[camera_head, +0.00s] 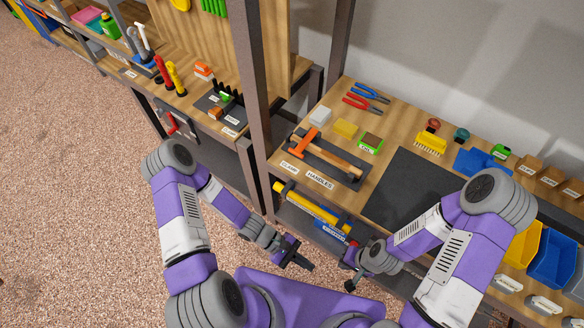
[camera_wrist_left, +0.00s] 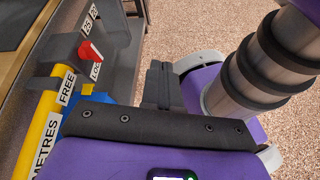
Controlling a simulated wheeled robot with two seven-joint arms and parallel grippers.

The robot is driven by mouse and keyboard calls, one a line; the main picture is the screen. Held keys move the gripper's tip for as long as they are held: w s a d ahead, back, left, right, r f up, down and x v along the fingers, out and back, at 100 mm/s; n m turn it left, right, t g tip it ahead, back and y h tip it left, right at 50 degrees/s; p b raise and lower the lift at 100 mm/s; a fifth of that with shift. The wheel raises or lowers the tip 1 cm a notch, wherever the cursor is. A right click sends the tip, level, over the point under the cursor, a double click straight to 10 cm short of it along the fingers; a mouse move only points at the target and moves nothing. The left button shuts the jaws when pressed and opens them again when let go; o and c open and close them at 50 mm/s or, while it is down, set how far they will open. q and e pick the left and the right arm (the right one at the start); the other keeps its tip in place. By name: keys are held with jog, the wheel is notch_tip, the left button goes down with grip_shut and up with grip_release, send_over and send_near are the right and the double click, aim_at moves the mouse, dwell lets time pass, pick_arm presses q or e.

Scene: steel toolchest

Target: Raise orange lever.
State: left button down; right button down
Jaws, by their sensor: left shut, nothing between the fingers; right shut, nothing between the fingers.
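An orange lever-like part (camera_head: 304,143) sits on the dark clamp tray on the right-hand bench, behind the "CLAMP" label. A wooden handle lies beside it. My left gripper (camera_head: 307,267) is shut and empty, in front of and below the bench edge, well apart from the orange part. In the left wrist view its closed fingers (camera_wrist_left: 158,83) point away over the floor; the orange part cannot be made out there. My right gripper (camera_head: 350,285) is shut and empty, low in front of the bench, to the right of the left one.
A yellow bar (camera_head: 312,207) lies on the shelf under the bench top; the left wrist view shows it with FREE and METRES labels and a small red part (camera_wrist_left: 90,52). A steel post (camera_head: 254,80) stands left of the clamp tray. A dark mat (camera_head: 405,185) is bare.

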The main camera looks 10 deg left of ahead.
pick_arm(q)
jog(key=w+d+n+t+h, duration=0.1)
jog(key=w+n+t+h, duration=0.2)
jog(key=w+n, duration=0.15)
jog(key=n+t+y+b, duration=0.3)
jog(key=n+t+y, duration=0.5)
jog(key=n+t, duration=0.95)
send_near(292, 170)
notch_tip(292, 170, up, 3)
jog(key=m+t, duration=0.1)
jog(key=m, duration=0.1)
jog(key=shift+d+f, duration=0.15)
jog(key=shift+w, duration=0.15)
jog(key=b+x, duration=0.2)
jog(key=x, duration=0.7)
jog(key=shift+w+d, duration=0.15)
jog(key=shift+w, duration=0.25)
